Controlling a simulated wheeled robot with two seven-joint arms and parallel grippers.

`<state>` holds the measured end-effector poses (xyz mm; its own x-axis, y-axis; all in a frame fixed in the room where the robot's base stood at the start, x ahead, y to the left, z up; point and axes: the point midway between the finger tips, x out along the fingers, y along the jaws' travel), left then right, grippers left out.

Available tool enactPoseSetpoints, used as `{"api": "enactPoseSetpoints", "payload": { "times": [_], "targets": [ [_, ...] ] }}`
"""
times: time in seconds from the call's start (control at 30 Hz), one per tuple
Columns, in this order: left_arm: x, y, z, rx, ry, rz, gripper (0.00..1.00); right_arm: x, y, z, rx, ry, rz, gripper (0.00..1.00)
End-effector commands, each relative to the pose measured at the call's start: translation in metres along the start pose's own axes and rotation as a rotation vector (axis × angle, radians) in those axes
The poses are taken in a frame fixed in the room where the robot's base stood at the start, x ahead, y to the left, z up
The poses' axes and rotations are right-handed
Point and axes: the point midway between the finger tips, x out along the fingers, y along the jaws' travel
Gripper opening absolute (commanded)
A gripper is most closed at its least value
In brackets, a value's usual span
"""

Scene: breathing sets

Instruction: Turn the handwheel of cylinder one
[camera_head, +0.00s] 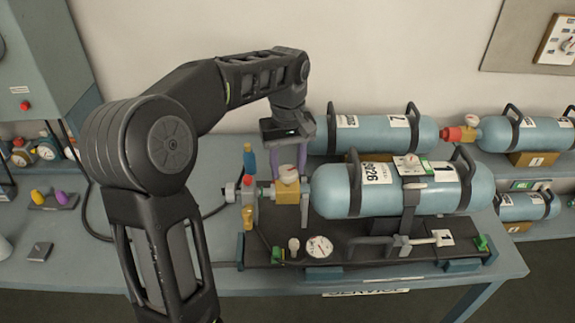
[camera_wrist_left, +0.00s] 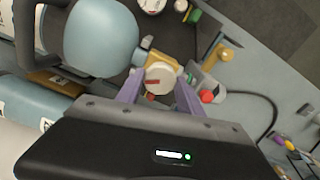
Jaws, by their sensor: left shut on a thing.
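A blue-grey cylinder (camera_head: 330,192) lies on its side in a dark cradle on the bench, with its valve end to the left. A brass valve block on that end bears a pale round handwheel (camera_head: 289,174) with a red mark. The handwheel also shows in the wrist view (camera_wrist_left: 160,78), between the two purple fingers. My left gripper (camera_head: 289,162) comes down from above and is shut on the handwheel. The fingers partly hide its far side in the head view. My right gripper is not in view.
Left of the valve stand a blue-topped fitting (camera_head: 249,158) and a yellow part (camera_head: 248,217). A pressure gauge (camera_head: 319,246) sits on the cradle's front. Another cylinder (camera_head: 385,134) lies close behind.

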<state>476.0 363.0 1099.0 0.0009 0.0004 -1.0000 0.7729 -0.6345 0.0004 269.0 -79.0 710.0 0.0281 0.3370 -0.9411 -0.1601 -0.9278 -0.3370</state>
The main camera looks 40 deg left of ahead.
Motion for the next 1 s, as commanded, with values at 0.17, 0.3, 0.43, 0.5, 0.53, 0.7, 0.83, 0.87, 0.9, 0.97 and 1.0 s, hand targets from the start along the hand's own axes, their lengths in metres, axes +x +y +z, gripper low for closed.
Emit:
{"api": "enactPoseSetpoints", "payload": {
  "times": [0.17, 0.3, 0.43, 0.5, 0.53, 0.7, 0.83, 0.87, 0.9, 0.97, 1.0],
  "targets": [
    [0.0017, -0.0002, 0.0010, -0.166, -0.004, -0.003, 0.03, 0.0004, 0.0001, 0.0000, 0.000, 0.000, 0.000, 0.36],
    [0.0017, -0.0003, 0.0010, -0.298, -0.004, -0.004, 0.03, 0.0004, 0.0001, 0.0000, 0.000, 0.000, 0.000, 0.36],
    [0.0016, 0.0000, 0.0011, -0.421, -0.003, -0.004, 0.03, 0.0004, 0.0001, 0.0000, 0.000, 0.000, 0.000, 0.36],
    [0.0017, -0.0002, 0.0010, -0.488, -0.003, -0.004, 0.03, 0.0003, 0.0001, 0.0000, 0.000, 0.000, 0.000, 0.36],
    [0.0018, -0.0003, 0.0010, -0.517, -0.003, -0.004, 0.03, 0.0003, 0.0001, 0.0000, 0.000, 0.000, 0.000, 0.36],
    [0.0017, -0.0002, 0.0010, -0.678, -0.003, -0.004, 0.03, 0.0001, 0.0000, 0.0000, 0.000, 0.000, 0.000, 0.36],
    [0.0017, 0.0000, 0.0011, -0.801, -0.003, -0.005, 0.03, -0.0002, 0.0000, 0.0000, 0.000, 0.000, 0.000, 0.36],
    [0.0017, -0.0001, 0.0011, -0.830, -0.003, -0.005, 0.03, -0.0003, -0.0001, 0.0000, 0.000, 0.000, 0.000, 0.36],
    [0.0017, -0.0002, 0.0010, -0.868, -0.003, -0.005, 0.03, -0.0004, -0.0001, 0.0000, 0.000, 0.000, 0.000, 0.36],
    [0.0018, -0.0003, 0.0009, -0.926, -0.003, -0.005, 0.03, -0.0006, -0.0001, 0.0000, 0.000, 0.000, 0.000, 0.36],
    [0.0018, -0.0003, 0.0010, -0.963, -0.003, -0.005, 0.03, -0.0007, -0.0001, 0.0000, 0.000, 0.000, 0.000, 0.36]
  ]
}}
